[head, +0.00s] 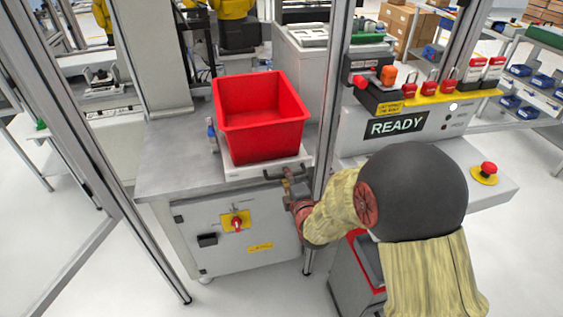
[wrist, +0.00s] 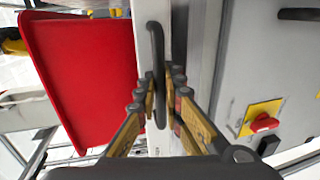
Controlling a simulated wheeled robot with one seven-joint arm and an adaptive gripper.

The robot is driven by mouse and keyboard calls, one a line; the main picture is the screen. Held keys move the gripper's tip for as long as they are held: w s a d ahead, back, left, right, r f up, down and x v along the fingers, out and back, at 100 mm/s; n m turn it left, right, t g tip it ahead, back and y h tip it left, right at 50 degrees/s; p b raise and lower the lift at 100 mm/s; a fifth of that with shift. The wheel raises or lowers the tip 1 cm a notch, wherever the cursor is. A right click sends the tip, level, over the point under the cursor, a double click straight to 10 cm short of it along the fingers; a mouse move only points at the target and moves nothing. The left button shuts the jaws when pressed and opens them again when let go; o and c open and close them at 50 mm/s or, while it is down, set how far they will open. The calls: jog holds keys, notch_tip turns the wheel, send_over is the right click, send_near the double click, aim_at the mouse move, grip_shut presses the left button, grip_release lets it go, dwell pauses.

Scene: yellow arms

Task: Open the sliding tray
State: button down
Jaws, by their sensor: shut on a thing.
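The sliding tray (head: 240,172) is a pale plate on top of the grey cabinet, with its front edge close to the cabinet's front edge. A red bin (head: 262,122) sits on it; the bin also shows in the wrist view (wrist: 80,75). A dark bar handle (wrist: 156,40) is fixed to the tray's front. My gripper (head: 287,180) is at this handle, its yellow fingers on either side of the bar in the wrist view (wrist: 163,88). It is shut on the handle. The fingers cover part of the bar.
The cabinet (head: 245,255) has a red rotary switch (head: 237,223) on its front. A metal frame post (head: 333,100) stands just right of the tray. A console with a READY sign (head: 397,125) stands farther right. The floor before the cabinet is partly open.

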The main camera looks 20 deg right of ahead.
jog(key=f+v, duration=0.1)
jog(key=v, duration=0.5)
jog(key=shift+s+f, duration=0.2)
jog(key=shift+s, duration=0.35)
jog(key=c, duration=2.1)
grip_release()
jog(key=shift+o, duration=0.9)
jog(key=shift+r, duration=0.1)
jog(key=v, duration=1.2)
